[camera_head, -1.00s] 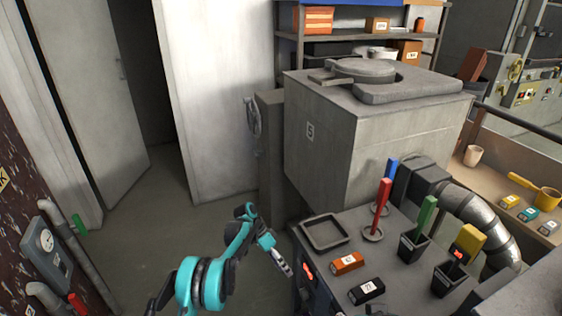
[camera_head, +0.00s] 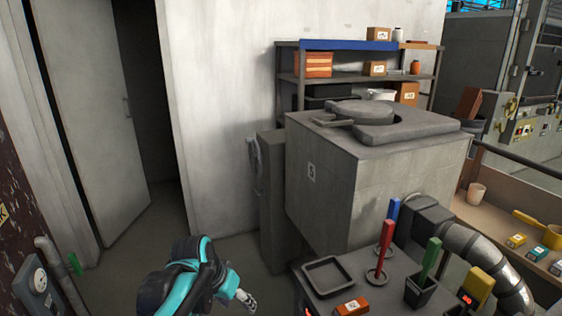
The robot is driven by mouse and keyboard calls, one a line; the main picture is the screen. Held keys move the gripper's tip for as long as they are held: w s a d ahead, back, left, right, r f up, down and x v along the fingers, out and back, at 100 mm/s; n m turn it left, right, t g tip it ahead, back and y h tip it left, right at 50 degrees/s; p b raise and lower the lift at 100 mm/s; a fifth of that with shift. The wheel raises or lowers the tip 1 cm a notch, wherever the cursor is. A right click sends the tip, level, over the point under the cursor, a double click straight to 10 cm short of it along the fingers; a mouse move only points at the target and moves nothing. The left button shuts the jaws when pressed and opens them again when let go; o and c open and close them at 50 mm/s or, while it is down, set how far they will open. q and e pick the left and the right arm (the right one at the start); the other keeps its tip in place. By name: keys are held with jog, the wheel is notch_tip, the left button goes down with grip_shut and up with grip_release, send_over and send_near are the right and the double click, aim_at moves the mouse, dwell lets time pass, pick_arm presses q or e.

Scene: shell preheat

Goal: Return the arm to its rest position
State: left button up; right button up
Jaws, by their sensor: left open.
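My left arm comes in at the bottom of the head view, teal and black, folded low. My left gripper (camera_head: 246,300) is at its end, near the bottom edge, left of the workbench and over the floor. It is open and I see nothing held in it. It is apart from the square tray (camera_head: 327,275) on the bench. My right gripper is out of the picture.
The bench (camera_head: 366,264) holds a red bar (camera_head: 385,248), a blue bar (camera_head: 393,213), a green-handled tool (camera_head: 431,259) and an orange block (camera_head: 352,306). A grey furnace (camera_head: 330,190) stands behind. A pipe and gauge box (camera_head: 30,288) are at left. Floor between is clear.

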pick_arm(q)
jog(key=s+a+f+n+t+y, duration=0.1)
jog(key=s+a+t, duration=0.1)
jog(key=s, duration=0.5)
jog(key=s+a+f+n+t+y, duration=0.1)
jog(key=s+a, duration=0.3)
jog(key=s, duration=0.4)
jog(key=shift+s+a+f+n+t+y, duration=0.15)
jog(key=shift+a+f+n+t+y, duration=0.25)
jog(key=shift+n, duration=0.3)
jog(key=shift+d, duration=0.1)
